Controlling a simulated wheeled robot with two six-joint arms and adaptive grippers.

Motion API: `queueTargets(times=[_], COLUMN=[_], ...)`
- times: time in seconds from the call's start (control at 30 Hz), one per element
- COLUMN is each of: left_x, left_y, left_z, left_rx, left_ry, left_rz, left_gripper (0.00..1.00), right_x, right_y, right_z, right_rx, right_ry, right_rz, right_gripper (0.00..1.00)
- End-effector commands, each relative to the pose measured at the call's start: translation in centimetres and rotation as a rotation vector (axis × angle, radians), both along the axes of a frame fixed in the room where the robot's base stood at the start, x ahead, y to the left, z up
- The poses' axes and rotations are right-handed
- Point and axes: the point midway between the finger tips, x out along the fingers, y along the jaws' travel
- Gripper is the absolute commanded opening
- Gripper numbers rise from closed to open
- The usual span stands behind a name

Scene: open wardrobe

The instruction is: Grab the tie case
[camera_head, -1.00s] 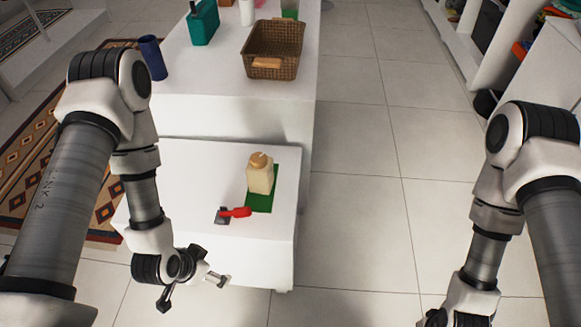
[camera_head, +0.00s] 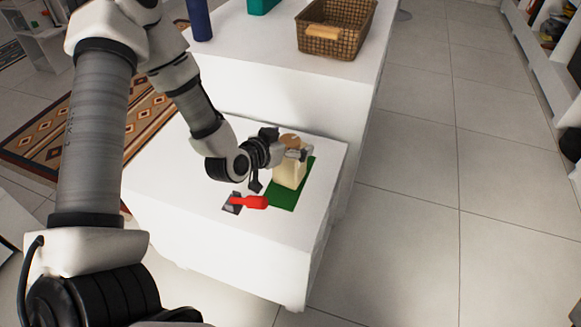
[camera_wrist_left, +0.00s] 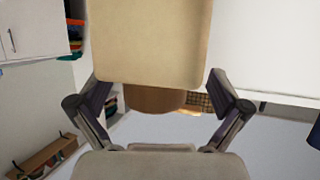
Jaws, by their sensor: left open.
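A cream, box-shaped container with a round brown lid (camera_head: 288,172) stands upright on a green mat (camera_head: 280,198) on the low white unit. It looks most like the tie case, though no label shows. My left gripper (camera_head: 292,153) is at its upper part, just below the lid. In the left wrist view the cream container (camera_wrist_left: 150,40) fills the upper middle, and the open fingers of my left gripper (camera_wrist_left: 158,112) spread to either side of it. The container's lower part is outside that view. My right gripper is not in view.
A red-handled item (camera_head: 254,202) lies on a small dark square beside the green mat. A wicker basket (camera_head: 333,45) and a dark blue cylinder (camera_head: 199,20) stand on the higher white surface behind. The tiled floor to the right is clear.

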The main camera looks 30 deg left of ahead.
Motion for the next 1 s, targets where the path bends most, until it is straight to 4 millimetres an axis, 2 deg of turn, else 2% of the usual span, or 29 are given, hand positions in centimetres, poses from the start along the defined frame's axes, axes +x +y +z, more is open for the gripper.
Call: queueTargets(times=[0.1, 0.27, 0.3, 0.37, 0.4, 0.53, 0.87, 1.0], left_x=[1.1, 1.1, 1.1, 1.1, 1.1, 1.1, 1.0, 1.1], left_y=[-0.1, -0.1, -0.1, -0.1, -0.1, -0.1, -0.1, -0.1], left_z=[-0.6, -0.5, -0.5, -0.5, -0.5, -0.5, -0.5, 1.2], left_rx=[0.0, -0.002, -0.002, -0.002, -0.002, -0.002, -0.002, -0.002], left_ry=[0.0, 0.001, 0.001, 0.001, 0.001, 0.001, 0.003, 0.0], left_rz=[0.0, 0.001, 0.001, 0.001, 0.001, 0.001, 0.0, 0.0], left_gripper=[1.0, 1.0, 0.96, 0.75, 0.61, 0.15, 0.14, 0.13], right_x=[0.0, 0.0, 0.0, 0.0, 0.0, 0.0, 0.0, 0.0], right_y=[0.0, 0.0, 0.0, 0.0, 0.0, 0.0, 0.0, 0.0], right_z=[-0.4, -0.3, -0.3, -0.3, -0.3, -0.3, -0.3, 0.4], right_rx=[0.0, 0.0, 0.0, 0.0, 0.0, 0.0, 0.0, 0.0], right_ry=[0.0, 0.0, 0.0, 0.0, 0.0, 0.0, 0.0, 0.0], right_rz=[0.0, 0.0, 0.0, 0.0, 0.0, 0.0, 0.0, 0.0], right_gripper=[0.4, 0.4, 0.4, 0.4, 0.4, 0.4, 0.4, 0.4])
